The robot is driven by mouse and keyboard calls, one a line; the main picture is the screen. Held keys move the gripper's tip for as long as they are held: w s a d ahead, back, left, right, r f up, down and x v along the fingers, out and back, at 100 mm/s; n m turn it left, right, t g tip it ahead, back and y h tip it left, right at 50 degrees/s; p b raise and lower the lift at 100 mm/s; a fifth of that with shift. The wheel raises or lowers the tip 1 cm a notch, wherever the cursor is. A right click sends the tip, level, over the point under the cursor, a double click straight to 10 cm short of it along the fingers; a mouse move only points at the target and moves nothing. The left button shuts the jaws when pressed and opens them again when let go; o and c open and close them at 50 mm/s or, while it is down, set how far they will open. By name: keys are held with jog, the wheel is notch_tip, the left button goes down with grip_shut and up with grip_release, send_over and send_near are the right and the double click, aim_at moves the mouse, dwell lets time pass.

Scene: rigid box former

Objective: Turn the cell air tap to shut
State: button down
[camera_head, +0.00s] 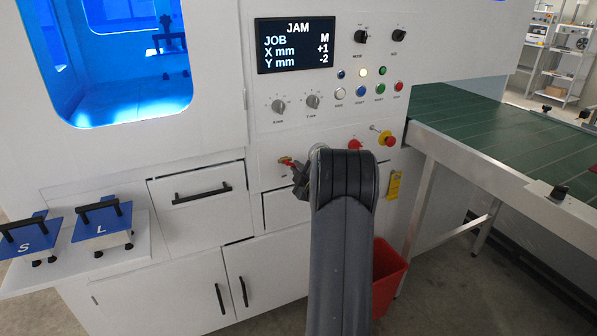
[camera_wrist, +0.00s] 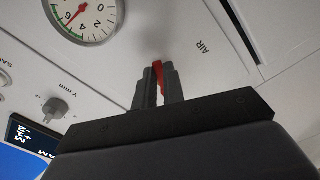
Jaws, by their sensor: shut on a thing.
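The cell air tap has a red lever (camera_head: 286,160) on the white front panel, left of my arm in the head view. In the wrist view the red lever (camera_wrist: 158,70) stands between my two dark fingers, beside the printed AIR label (camera_wrist: 204,47). My gripper (camera_head: 299,176) is shut on this lever. The fingers hide part of the lever, and the tap body is mostly hidden. A round pressure gauge (camera_wrist: 83,18) with a red needle shows near the tap; its needle points near 6.
Above are a screen (camera_head: 295,45) reading JAM, knobs and coloured buttons. A red emergency button (camera_head: 387,139) on yellow sits right of my arm. A drawer (camera_head: 195,196), a shelf with blue S and L blocks, a red bin (camera_head: 390,272) and a green conveyor (camera_head: 500,130) surround it.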

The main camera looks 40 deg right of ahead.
jog(key=m, duration=0.4)
jog(key=a+f+m, duration=0.1)
jog(key=m, duration=0.3)
jog(key=a+m, duration=0.1)
jog(key=m, duration=0.3)
jog(key=shift+w+a+f, duration=0.2)
jog(key=shift+w+f, duration=0.05)
jog(key=shift+f, duration=0.05)
jog(key=shift+m, duration=0.4)
jog(key=c, duration=1.5)
grip_release()
jog(key=v, duration=1)
jog(key=shift+s+a, duration=0.2)
jog(key=shift+s, duration=0.15)
